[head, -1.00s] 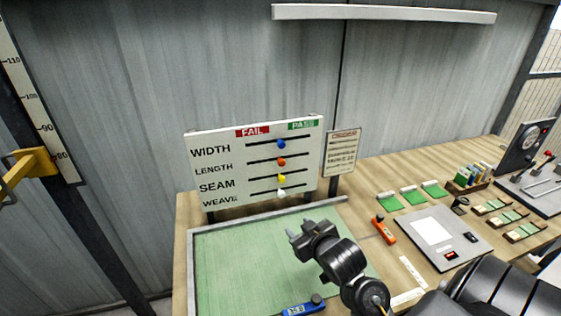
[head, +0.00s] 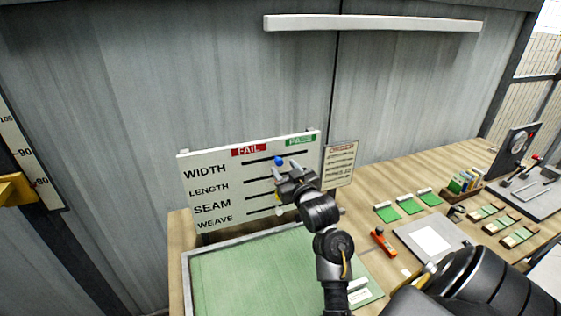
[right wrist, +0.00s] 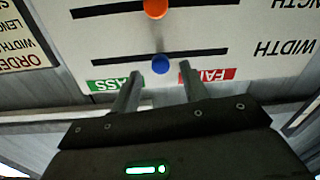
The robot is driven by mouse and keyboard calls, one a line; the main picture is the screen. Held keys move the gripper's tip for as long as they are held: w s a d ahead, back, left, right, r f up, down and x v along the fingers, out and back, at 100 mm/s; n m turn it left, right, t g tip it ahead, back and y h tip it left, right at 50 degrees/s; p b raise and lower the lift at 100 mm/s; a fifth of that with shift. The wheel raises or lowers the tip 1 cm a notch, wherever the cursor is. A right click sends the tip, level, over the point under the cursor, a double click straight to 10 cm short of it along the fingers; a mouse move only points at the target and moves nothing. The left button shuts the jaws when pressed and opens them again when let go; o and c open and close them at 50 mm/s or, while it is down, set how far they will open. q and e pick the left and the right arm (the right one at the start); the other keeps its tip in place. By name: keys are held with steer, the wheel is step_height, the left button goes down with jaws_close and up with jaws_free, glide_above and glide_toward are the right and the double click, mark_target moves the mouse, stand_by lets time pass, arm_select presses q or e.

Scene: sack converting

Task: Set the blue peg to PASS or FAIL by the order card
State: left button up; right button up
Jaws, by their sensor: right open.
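The blue peg (head: 279,160) is on the WIDTH slot, near its middle, between the red FAIL label (head: 249,149) and the green PASS label (head: 300,139) on the white board (head: 190,172). My right gripper (head: 287,167) is open in front of the board. In the right wrist view, upside down, the blue peg (right wrist: 160,64) shows just beyond the gap between my fingertips (right wrist: 161,75); contact cannot be told. The order card (head: 340,165) stands right of the board; its small text is unreadable. My left gripper is not in view.
The orange peg (right wrist: 155,9) is in the neighbouring slot. My right gripper hides other pegs in the head view. A green mat (head: 250,275) lies before the board. An orange tool (head: 383,242) and green swatches (head: 408,205) lie right.

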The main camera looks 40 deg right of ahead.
mark_target(280, 163)
steer(key=x, duration=0.2)
steer(key=shift+w+r+p, duration=0.15)
steer(key=shift+w+p, duration=0.15)
steer(key=shift+p, duration=0.05)
steer(key=shift+w+d, duration=0.1)
steer(key=shift+w, duration=0.1)
jaws_close()
